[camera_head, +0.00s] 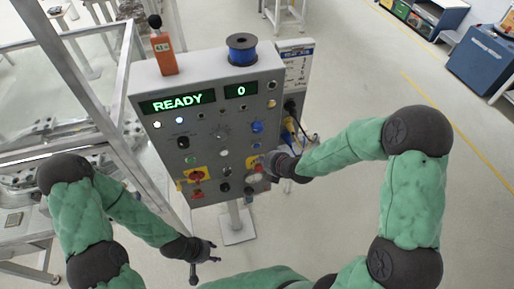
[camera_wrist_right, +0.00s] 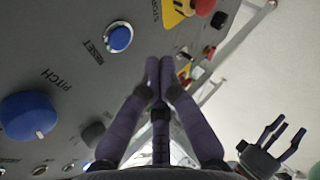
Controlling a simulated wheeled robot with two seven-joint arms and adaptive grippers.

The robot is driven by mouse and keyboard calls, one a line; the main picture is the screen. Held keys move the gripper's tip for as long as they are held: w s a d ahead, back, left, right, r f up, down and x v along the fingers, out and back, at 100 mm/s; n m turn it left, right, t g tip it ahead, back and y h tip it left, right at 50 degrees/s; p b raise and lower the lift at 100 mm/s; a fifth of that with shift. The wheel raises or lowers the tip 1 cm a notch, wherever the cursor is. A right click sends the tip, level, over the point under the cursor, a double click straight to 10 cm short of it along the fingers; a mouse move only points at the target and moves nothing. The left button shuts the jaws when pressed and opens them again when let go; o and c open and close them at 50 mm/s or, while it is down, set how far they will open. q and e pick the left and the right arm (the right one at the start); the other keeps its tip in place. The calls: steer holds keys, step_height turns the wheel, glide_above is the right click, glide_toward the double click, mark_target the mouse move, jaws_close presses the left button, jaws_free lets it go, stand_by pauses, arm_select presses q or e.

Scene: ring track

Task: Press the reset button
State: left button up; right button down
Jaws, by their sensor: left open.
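The blue reset button (camera_wrist_right: 118,37), with a bright metal rim and a RESET label, is on the grey control panel (camera_head: 165,125). It shows clearly in the right wrist view, up and left of my fingertips and apart from them. My right gripper (camera_head: 262,163) is at the panel's lower right. In the right wrist view its fingers (camera_wrist_right: 160,75) are together and hold nothing; I cannot tell whether they touch the panel. My left gripper (camera_head: 203,261) is open and empty, below the panel's lower left; it also shows in the right wrist view (camera_wrist_right: 283,142).
A blue PITCH knob (camera_wrist_right: 30,115) is near the reset button. A red stop button (camera_head: 197,175) sits on a yellow plate. A blue spool (camera_head: 242,48) and an orange device (camera_head: 164,52) stand on the panel top. A metal frame (camera_head: 95,85) stands to the left.

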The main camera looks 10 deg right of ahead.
steer(key=shift+s, duration=1.15)
steer(key=shift+f+b, duration=0.1)
steer(key=shift+b, duration=0.2)
steer(key=s+a+f+m+g+b, duration=0.1)
steer(key=s+f+m+g+b, duration=0.1)
steer(key=s+f+m+b, duration=0.3)
steer(key=s+a+f+m+g+b, duration=0.2)
steer(key=s+f+m+b, duration=0.3)
steer(key=f+m, duration=0.8)
steer(key=s+a+f+m+g+b, duration=0.2)
steer(key=s+f+m, duration=0.7)
steer(key=f, duration=1)
steer(key=shift+s+m+g+b, duration=0.4)
steer(key=shift+s+g+b, duration=0.35)
steer(key=shift+g+b, duration=0.8)
steer(key=shift+t+b, duration=0.3)
steer(key=shift+t, duration=0.05)
